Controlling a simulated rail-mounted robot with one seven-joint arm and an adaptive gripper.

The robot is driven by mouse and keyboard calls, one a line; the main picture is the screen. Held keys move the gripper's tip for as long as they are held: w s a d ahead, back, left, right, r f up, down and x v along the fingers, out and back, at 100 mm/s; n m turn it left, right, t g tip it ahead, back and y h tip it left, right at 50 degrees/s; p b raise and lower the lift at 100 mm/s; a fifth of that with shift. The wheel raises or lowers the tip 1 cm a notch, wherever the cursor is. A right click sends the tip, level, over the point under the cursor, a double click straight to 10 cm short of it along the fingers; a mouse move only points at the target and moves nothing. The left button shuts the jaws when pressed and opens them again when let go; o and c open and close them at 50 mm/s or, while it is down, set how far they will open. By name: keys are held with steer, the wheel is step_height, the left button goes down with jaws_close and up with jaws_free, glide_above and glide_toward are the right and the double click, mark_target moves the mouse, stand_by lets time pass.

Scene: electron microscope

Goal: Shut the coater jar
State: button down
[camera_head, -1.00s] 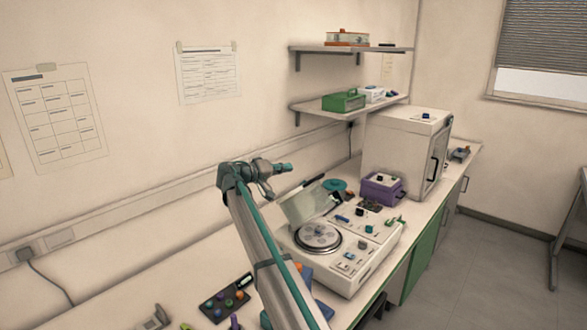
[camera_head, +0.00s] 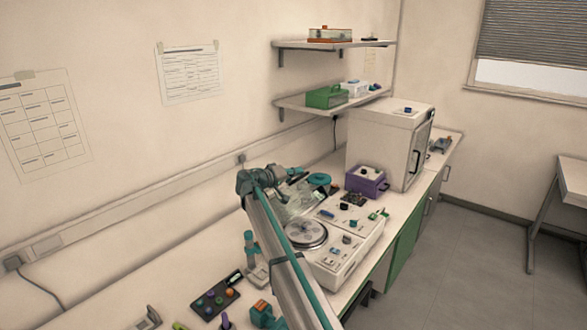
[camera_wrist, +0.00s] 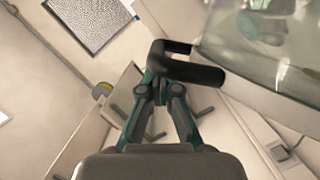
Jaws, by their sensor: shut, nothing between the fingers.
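The coater (camera_head: 340,235) is a white bench unit with a round metal stage (camera_head: 306,234) on top. Its clear jar (camera_head: 297,203) stands tilted open behind the stage, partly hidden by my arm in the head view. In the wrist view the jar's glass (camera_wrist: 275,45) fills the upper right, with a black bar handle (camera_wrist: 195,70) standing out from it. My gripper (camera_wrist: 160,88) is shut and empty, its fingertips right by the handle's bent left end. I cannot tell whether they touch it.
A purple box (camera_head: 366,182) and a white cabinet (camera_head: 385,145) stand beyond the coater. A dark tray of coloured knobs (camera_head: 215,298) and a teal-topped stand (camera_head: 252,255) are on the bench at the near side. Shelves (camera_head: 330,100) hang on the wall above.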

stand_by(0.3)
steer(key=s+d+f+m+y+b, duration=0.1)
steer(key=s+d+f+m+b, duration=0.2)
steer(key=d+f+b, duration=0.3)
steer(key=s+d+f+m+y+b, duration=0.1)
steer(key=s+d+f+m+b, duration=0.2)
steer(key=b, duration=1.2)
steer(key=shift+s+d+f+t, duration=0.3)
steer(key=shift+s+d+f, duration=1.45)
steer(key=shift+d+f, duration=0.3)
